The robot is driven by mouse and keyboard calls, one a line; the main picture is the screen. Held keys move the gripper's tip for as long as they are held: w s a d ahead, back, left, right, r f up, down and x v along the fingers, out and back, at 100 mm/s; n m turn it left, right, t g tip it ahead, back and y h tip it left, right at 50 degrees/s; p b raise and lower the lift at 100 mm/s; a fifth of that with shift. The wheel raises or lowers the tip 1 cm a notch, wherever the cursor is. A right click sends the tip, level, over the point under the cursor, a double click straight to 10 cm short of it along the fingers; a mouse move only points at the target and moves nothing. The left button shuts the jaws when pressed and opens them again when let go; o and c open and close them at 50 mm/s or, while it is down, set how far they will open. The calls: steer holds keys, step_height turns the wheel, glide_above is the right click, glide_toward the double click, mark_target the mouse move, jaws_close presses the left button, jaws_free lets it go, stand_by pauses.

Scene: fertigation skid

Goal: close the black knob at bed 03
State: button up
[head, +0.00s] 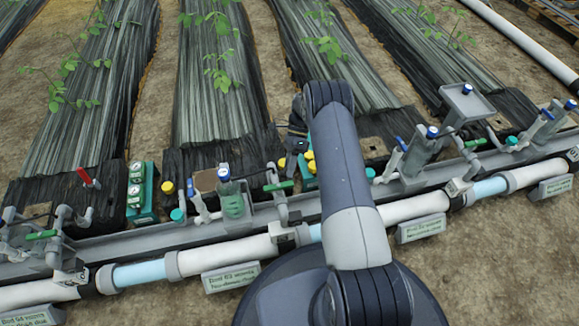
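The sign that seems to read Bed 03 (231,277) stands in front of the pipe, left of my arm, in the head view; its small print is blurred. I cannot pick out the black knob with certainty; my arm hides part of this station. My gripper (296,146) is a small dark shape beyond and left of my raised elbow, low among yellow-capped fittings (309,156). It is partly hidden, and its fingers cannot be made out. I cannot tell whether it touches anything.
A grey channel carries a green-handled valve (279,186), a blue-capped clear filter (232,196) and a green gauge panel (141,192). The white pipe (412,208) crosses in front. Plastic-covered beds (215,100) lie behind. Bare soil is free in front.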

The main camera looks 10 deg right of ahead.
steer(key=o, duration=0.4)
steer(key=shift+c, duration=0.2)
steer(key=shift+w, duration=0.1)
steer(key=p+v, duration=0.2)
steer(key=v, duration=0.5)
steer(key=b+x, duration=0.1)
steer(key=x, duration=0.6)
steer(key=shift+b, duration=0.35)
stand_by(0.5)
